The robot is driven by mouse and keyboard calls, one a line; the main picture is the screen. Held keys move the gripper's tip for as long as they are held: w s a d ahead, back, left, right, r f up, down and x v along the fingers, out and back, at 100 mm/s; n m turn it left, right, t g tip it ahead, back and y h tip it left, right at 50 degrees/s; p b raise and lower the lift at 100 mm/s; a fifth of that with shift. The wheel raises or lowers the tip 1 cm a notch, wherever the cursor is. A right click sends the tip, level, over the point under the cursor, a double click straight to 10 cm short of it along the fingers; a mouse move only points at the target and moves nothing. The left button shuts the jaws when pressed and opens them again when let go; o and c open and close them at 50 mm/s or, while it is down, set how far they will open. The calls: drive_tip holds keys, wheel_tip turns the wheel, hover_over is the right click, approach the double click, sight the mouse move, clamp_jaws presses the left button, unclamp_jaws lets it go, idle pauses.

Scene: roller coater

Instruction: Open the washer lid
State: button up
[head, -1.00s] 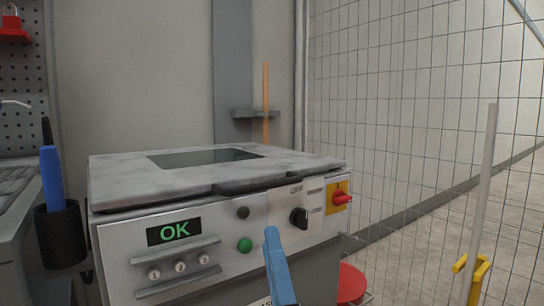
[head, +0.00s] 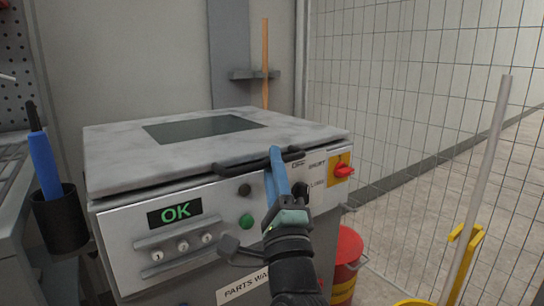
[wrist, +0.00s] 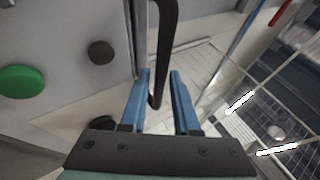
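The washer (head: 120,235) is a grey machine with a green "OK" display. Its flat grey lid (head: 108,148), with a dark window, lies shut on top. A black handle (head: 235,165) runs along the lid's front edge, and it also shows in the wrist view (wrist: 166,30). My gripper (head: 276,152) has blue fingers and is at the right part of this handle. In the wrist view my gripper (wrist: 159,73) is open, with the handle's end between its two fingers and a gap on the right side. I cannot tell whether the left finger touches it.
The front panel has a green button (head: 246,221), a black knob and a red switch (head: 344,171) right of my gripper. A black cup with a blue-handled tool (head: 44,165) hangs at the left. A red bin (head: 347,255) stands at the right, before a mesh fence (head: 420,110).

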drive_tip(key=shift+w+a+r, duration=0.1)
drive_tip(key=shift+w+r, duration=0.15)
drive_tip(key=shift+w, duration=0.25)
clamp_jaws()
idle(1.2)
